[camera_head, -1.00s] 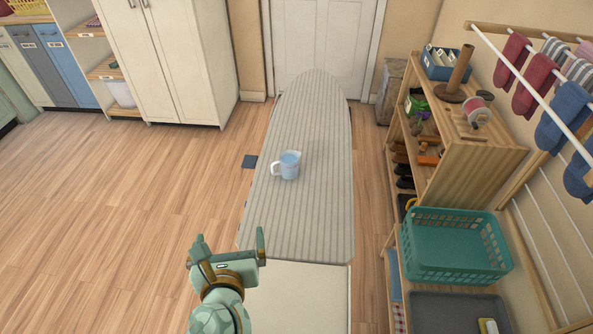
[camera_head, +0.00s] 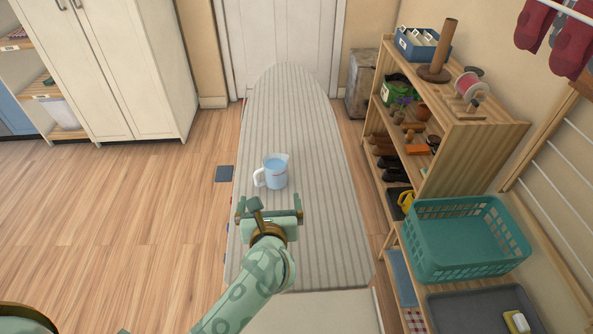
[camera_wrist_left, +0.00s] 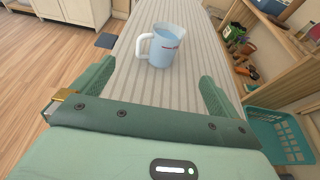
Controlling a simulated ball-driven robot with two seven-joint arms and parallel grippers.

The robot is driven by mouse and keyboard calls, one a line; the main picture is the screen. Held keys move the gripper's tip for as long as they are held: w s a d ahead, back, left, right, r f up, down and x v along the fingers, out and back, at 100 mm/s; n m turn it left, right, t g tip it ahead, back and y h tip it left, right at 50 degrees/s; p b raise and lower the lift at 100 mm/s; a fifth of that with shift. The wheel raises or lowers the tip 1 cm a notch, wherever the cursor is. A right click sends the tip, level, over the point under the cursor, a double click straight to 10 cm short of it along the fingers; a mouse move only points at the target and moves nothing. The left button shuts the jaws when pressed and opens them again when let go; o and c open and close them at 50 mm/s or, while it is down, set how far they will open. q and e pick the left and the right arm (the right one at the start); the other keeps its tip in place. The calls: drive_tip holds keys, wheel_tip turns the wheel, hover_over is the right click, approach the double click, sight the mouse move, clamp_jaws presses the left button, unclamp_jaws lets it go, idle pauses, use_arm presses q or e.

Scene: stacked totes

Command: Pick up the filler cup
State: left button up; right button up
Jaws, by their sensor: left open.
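The filler cup (camera_head: 275,172) is a pale blue translucent jug with a white handle on its left side. It stands upright on the striped ironing board (camera_head: 292,115). My left gripper (camera_head: 269,200) is open and empty, over the board on the near side of the cup. In the wrist view its two fingers (camera_wrist_left: 155,88) are spread wide, with the cup beyond their tips. My right gripper is not in view.
A wooden shelf (camera_head: 474,140) with small goods stands right of the board. A teal basket (camera_head: 467,262) and a grey tray (camera_head: 480,305) are nearer on the right. White cabinets (camera_head: 130,70) stand at the back left.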

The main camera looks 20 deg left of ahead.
sight(272, 173)
use_arm(q)
drive_tip(key=b+x, duration=0.3)
drive_tip(key=x, duration=0.8)
drive_tip(key=shift+d, duration=0.2)
drive_tip(key=b+x, duration=0.2)
drive_tip(key=x, duration=0.3)
drive_tip(key=shift+w+a+f+b, duration=0.1)
drive_tip(key=shift+w+b, duration=0.15)
drive_tip(key=shift+b, duration=0.05)
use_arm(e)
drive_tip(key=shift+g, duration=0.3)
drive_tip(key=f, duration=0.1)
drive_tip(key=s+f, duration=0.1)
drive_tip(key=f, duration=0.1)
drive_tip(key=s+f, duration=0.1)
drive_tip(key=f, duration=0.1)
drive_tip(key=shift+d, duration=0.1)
use_arm(q)
drive_tip(key=c, duration=1)
drive_tip(key=shift+c, duration=0.2)
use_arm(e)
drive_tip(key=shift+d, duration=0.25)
